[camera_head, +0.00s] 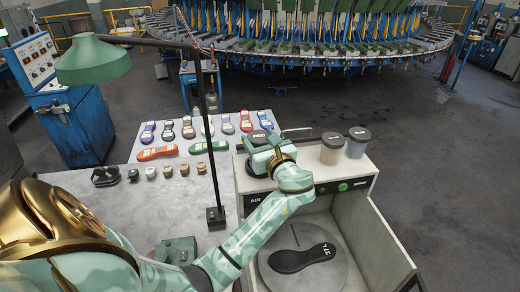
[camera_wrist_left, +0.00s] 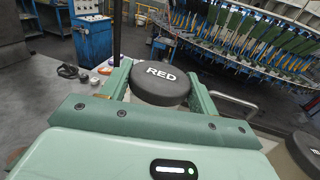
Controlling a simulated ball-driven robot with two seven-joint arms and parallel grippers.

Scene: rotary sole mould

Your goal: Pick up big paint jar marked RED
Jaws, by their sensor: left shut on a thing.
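The big paint jar marked RED shows its dark lid in the head view (camera_head: 259,136), on the cabinet top. Its lid with white RED lettering fills the middle of the left wrist view (camera_wrist_left: 160,82). My left gripper (camera_head: 264,156) is shut on the RED jar, with one green finger on each side just below the lid. The jar looks upright. Its body is mostly hidden by the gripper, and I cannot tell whether its base touches the cabinet top. My right gripper is not in view.
Two more dark-lidded jars, one cream (camera_head: 331,150) and one grey-blue (camera_head: 357,145), stand right of the RED jar. A green lamp's post (camera_head: 208,140) stands close to my left arm. A black sole (camera_head: 302,257) rests on the round plate.

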